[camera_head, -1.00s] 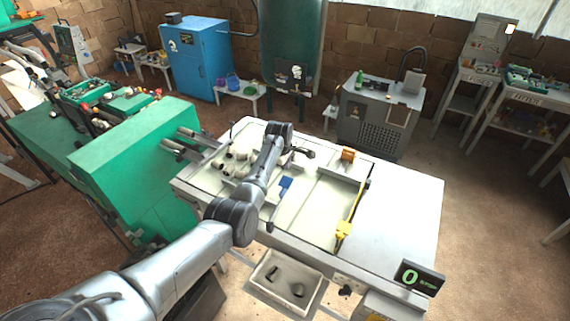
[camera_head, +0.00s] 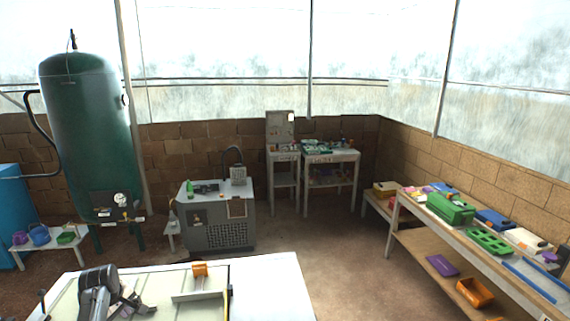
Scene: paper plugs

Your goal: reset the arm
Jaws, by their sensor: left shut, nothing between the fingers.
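My left arm comes up at the lower left edge of the picture, its dark wrist over the white-topped table (camera_head: 268,281). My left gripper (camera_head: 146,309) is small in the view, close above the left part of the table top, and is shut with nothing between its fingers. An orange block (camera_head: 199,269) sits on the table by a pale bar, to the right of the gripper and apart from it. The rest of my left arm is cut off below. My right gripper is not in view.
A grey machine cabinet (camera_head: 217,216) stands behind the table. A green tank (camera_head: 90,140) is at the left. A long shelf bench (camera_head: 408,206) with coloured bins runs along the right wall. The brown floor between is clear.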

